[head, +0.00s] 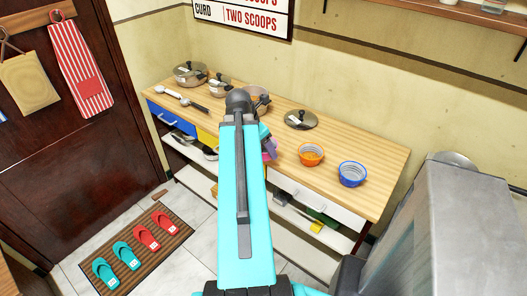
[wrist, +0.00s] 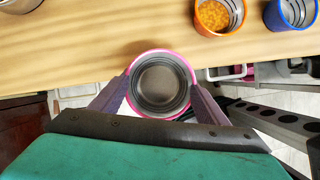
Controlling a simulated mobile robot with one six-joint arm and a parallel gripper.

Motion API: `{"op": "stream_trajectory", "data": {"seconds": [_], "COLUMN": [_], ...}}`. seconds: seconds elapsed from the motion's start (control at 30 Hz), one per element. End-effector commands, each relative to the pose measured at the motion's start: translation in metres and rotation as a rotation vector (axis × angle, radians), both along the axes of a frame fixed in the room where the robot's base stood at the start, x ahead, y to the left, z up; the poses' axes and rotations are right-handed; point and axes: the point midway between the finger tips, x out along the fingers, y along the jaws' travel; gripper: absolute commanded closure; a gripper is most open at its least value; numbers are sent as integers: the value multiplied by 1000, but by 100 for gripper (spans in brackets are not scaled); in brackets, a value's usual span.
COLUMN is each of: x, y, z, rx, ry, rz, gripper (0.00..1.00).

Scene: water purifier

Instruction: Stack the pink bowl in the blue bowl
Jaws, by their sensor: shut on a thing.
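The pink bowl (wrist: 162,86) is between the two fingers of my gripper (wrist: 161,88) in the wrist view, and both fingers press on its rim from the sides. It is upright, with its empty inside facing the camera, at the front edge of the wooden counter. In the head view a bit of the pink bowl (head: 269,149) shows beside my arm, which hides most of it and my gripper. The blue bowl (head: 352,174) stands on the counter at the right. It also shows at the top right of the wrist view (wrist: 290,14).
An orange bowl (head: 312,155) with orange contents stands left of the blue bowl on the counter (head: 375,152). A lid (head: 301,119) lies behind it. Several pots (head: 190,73) stand at the far left end. A grey metal unit (head: 445,230) is at the right.

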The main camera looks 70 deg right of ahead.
Motion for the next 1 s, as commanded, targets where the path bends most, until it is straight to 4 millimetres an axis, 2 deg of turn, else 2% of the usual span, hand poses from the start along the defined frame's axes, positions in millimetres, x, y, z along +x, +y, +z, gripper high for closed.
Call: {"op": "stream_trajectory", "data": {"seconds": [0.03,1.0], "x": [-1,2], "y": [4,12], "z": [-5,-3], "rx": [-1,-3], "ry": [0,3], "rz": [0,1], "gripper": [58,58]}}
